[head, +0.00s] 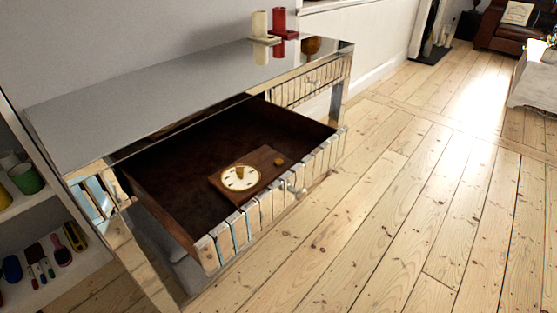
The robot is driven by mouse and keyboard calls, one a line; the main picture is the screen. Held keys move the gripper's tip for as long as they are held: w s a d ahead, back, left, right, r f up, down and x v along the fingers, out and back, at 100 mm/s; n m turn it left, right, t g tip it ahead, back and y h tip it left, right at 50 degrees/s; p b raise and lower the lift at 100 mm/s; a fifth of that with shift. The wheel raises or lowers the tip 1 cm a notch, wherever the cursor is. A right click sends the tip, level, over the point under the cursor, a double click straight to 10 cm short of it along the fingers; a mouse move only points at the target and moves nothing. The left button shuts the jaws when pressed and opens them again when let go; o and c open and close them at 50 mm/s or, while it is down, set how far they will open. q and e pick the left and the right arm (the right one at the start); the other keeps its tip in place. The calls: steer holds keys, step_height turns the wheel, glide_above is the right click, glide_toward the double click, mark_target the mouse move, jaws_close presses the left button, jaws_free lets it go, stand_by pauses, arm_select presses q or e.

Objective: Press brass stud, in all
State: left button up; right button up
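A dark wooden board (258,167) lies inside the open drawer (190,160), near its front panel. A small brass-coloured stud (279,161) sits at the right end of the board. Beside it on the left is a round cream dial (240,178) with dark marks and a brass-brown knob or pointer (240,171) at its middle. I cannot tell whether the stud is pressed in. Neither of my grippers is in view, and nothing touches the board.
The drawer belongs to a mirrored dresser (190,85); its slatted front (270,205) stands out over the floor. Candles (279,22) and a brown goblet-like object (311,46) stand on top at the back right. A white shelf (50,287) with small items is at left. Floorboards (420,200) at right are clear.

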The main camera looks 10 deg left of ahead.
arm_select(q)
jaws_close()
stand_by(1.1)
